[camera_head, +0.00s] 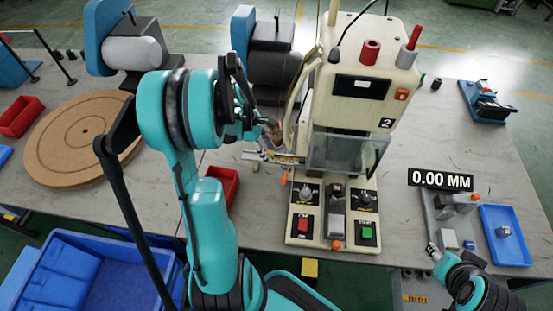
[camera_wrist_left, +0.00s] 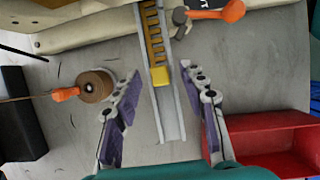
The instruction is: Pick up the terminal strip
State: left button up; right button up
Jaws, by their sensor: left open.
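The terminal strip (camera_wrist_left: 156,50) is a yellow, ladder-like band lying in a narrow grey channel (camera_wrist_left: 170,122) in the left wrist view. Its near end is a solid yellow block. In the head view a small yellowish piece of it shows at the machine's left side (camera_head: 285,158), mostly hidden by my gripper. My left gripper (camera_head: 268,124) is beside the machine. In the left wrist view its purple-padded fingers (camera_wrist_left: 161,76) are open, one on each side of the channel, with nothing between them gripped. My right gripper (camera_head: 434,249) is at the lower right; its jaws are too small to judge.
The cream machine (camera_head: 345,115) stands close to the left gripper. A red bin (camera_wrist_left: 270,145) is right of the fingers, and a brown spool (camera_wrist_left: 96,86) is left. A blue tray (camera_head: 505,235) and a grey gauge fixture (camera_head: 445,215) are at the right.

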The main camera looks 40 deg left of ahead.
pick_arm(q)
jog(key=shift+w+d+f, duration=0.1)
jog(key=shift+f, duration=0.25)
jog(key=shift+r, duration=0.1)
grip_shut()
jog(key=shift+r, duration=0.1)
